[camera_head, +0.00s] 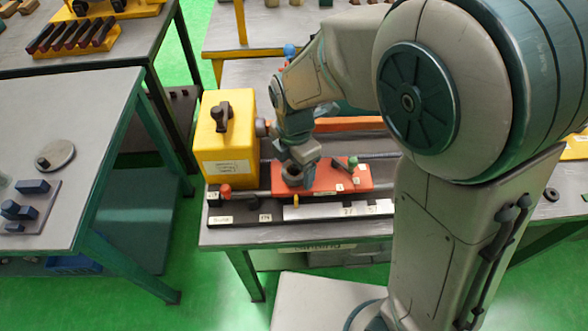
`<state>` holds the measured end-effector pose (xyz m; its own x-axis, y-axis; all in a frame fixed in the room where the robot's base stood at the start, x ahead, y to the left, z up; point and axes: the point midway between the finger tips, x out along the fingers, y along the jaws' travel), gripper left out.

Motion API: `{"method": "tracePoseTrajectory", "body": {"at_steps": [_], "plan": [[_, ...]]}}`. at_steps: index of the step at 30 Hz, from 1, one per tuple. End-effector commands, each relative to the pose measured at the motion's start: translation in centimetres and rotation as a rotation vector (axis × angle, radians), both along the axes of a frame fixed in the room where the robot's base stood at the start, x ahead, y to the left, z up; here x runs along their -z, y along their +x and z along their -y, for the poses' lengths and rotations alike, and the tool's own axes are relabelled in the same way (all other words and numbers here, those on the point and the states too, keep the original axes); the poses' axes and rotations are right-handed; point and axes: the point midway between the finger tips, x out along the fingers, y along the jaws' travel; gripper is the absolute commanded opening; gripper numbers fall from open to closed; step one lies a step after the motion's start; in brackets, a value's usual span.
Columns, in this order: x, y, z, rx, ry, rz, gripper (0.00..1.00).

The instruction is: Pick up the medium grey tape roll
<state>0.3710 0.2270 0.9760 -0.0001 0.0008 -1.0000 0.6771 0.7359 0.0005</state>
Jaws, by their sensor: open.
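My gripper (300,168) points down over the orange-red plate (335,180) on the middle bench. The jaws are open but small and dark in the picture. A dark grey ring-like shape (291,175) shows at the fingertips, on or just above the plate. I cannot tell whether it is the medium grey tape roll or part of the gripper, nor whether it lies between the fingers. Another small dark ring (551,194) lies on the bench to the right of my arm.
A yellow box (226,138) with a black handle stands left of the plate. Rails and a dark base with white labels run along the front. The left table (75,95) holds a grey disc (55,155) and dark blocks (20,210). My arm hides much of the bench's right side.

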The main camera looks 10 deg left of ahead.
Motion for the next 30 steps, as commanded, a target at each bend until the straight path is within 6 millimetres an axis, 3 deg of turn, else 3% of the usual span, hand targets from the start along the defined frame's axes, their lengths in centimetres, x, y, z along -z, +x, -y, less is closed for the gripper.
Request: {"method": "tracePoseTrajectory", "body": {"at_steps": [8,13,23,30], "plan": [[0.3,0.0,0.0,0.001,0.0,0.0,0.76],[0.3,0.0,0.0,0.001,0.001,0.001,0.3],[-0.1,0.1,0.0,0.001,0.002,0.002,0.3],[-4.0,0.1,0.0,0.001,0.005,0.005,0.3]]}}
